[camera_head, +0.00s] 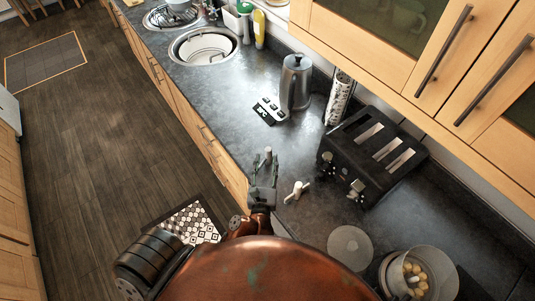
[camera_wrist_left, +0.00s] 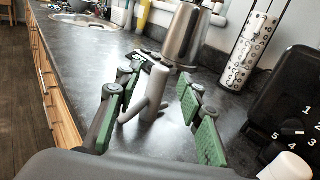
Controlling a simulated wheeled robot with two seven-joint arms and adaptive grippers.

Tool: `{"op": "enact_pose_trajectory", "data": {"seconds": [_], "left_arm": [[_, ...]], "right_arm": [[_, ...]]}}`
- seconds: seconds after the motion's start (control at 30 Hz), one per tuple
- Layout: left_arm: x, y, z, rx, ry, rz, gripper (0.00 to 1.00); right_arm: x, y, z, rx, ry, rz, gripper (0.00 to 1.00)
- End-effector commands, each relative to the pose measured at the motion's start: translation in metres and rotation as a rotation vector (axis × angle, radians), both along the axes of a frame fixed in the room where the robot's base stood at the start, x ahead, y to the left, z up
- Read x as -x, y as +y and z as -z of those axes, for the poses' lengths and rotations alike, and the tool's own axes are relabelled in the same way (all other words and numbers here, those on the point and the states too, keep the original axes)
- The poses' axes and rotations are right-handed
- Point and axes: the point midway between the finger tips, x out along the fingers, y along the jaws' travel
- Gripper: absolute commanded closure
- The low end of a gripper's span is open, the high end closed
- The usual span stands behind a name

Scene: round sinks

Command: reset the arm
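My left gripper (camera_head: 265,163) is over the dark worktop in the head view. In the left wrist view its two green-padded fingers (camera_wrist_left: 155,110) are spread apart. A small grey upright object with a slanting side arm (camera_wrist_left: 155,92) shows between the fingers, with a clear gap to the right finger. Its pale top (camera_head: 268,154) shows between the fingertips in the head view. I cannot tell whether it touches the left finger. My right gripper is not in view.
A black toaster (camera_head: 395,150), a metal kettle (camera_head: 296,82) and a small white object (camera_head: 297,191) stand on the worktop (camera_head: 215,100). A pot of round yellowish items (camera_head: 447,262) is at lower right. Wall cupboards (camera_head: 345,40) overhang the right.

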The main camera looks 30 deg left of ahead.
Motion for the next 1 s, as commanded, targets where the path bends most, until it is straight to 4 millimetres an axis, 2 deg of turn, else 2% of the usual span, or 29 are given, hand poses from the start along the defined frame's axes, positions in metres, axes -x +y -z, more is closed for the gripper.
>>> {"op": "enact_pose_trajectory", "data": {"seconds": [0.2, 0.47, 0.57, 0.6, 0.8, 0.97, 1.0], "left_arm": [[0.012, -0.005, 0.000, 0.001, 0.000, -0.001, 0.64], [0.008, -0.006, -0.004, -0.035, -0.003, 0.004, 0.64], [-0.008, -0.007, -0.019, -0.186, -0.014, 0.012, 0.64], [-0.017, -0.008, -0.030, -0.284, -0.023, 0.013, 0.64], [-0.043, 0.039, -0.049, -0.841, 0.050, -0.070, 0.64], [-0.067, 0.065, -0.072, -1.271, 0.100, -0.146, 0.64], [-0.066, 0.081, -0.058, -1.331, 0.152, -0.150, 0.64]], "right_arm": [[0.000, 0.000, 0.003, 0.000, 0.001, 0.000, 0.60], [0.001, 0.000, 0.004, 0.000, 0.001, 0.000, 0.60], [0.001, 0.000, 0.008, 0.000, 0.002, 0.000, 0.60], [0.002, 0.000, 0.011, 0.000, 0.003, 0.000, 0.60], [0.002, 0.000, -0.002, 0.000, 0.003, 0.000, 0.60], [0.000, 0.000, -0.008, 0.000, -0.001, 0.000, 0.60], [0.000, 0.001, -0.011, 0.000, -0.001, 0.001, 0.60]]}}
